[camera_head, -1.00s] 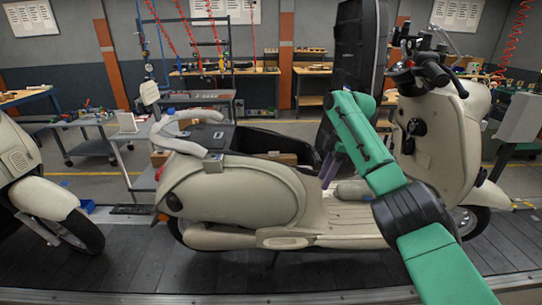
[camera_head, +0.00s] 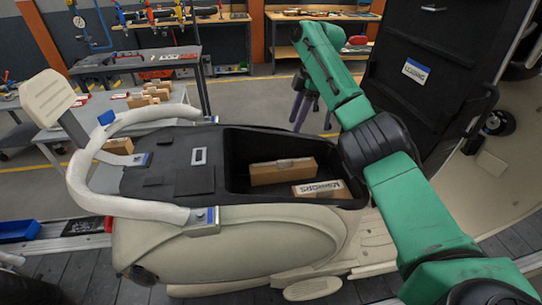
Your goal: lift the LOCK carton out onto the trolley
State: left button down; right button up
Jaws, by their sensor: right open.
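Two brown cartons lie in the open black under-seat bin (camera_head: 232,160) of the cream scooter. The rear carton (camera_head: 275,174) shows no lettering I can read. The front carton (camera_head: 318,190) has a white label that seems to read MIRRORS, partly blurred. I cannot confirm which is the LOCK carton. My right gripper (camera_head: 303,108) is open and empty, fingers downward, behind the bin's far rim and apart from both cartons. My green right arm crosses over the bin's right end. The grey trolley (camera_head: 75,125) stands behind the scooter's tail, with several small cartons on it. My left gripper is out of view.
A white grab rail (camera_head: 75,185) and a backrest (camera_head: 47,97) rise at the scooter's tail, between bin and trolley. The raised black seat (camera_head: 412,100) stands at the right of the bin. A workbench (camera_head: 310,45) is at the back.

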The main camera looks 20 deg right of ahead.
jog(key=p, duration=0.2)
send_near(285, 160)
jog(key=s+a+f, duration=0.1)
jog(key=f, duration=0.1)
jog(key=shift+w+a+f+p, duration=0.1)
jog(key=shift+w+f+p, duration=0.2)
jog(key=shift+f, duration=0.3)
jog(key=shift+w+a+f+p, duration=0.15)
jog(key=shift+w+f, duration=0.1)
jog(key=shift+f, duration=0.3)
jog(key=p+x, duration=0.2)
jog(key=x, duration=0.2)
jog(key=shift+w+f, duration=0.15)
jog(key=shift+f, duration=0.3)
jog(key=shift+c, duration=0.9)
jog(key=c, duration=0.5)
grip_shut()
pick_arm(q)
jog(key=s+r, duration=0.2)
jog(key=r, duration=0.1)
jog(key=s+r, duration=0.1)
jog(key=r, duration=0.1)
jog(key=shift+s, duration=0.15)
